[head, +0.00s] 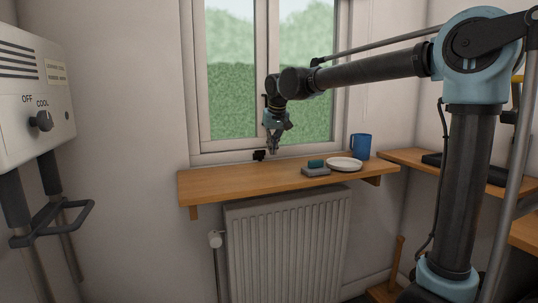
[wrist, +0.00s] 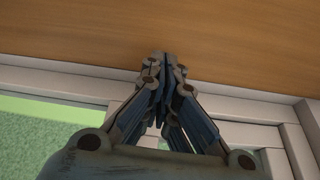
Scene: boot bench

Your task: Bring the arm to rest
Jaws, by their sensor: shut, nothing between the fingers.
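My gripper (head: 273,149) hangs pointing down above the wooden window shelf (head: 215,184), in front of the window. In the wrist view my gripper (wrist: 165,60) has its fingers together with nothing between them. Bare wood of the shelf (wrist: 240,40) lies beyond the fingertips. My arm reaches in from the right, with its forearm roughly level across the window.
On the shelf's right part are a grey block with a teal top (head: 316,168), a white plate (head: 344,164) and a blue mug (head: 361,146). A small black item (head: 259,155) is by the window frame. A radiator (head: 287,245) stands below. A white control box (head: 32,95) is left.

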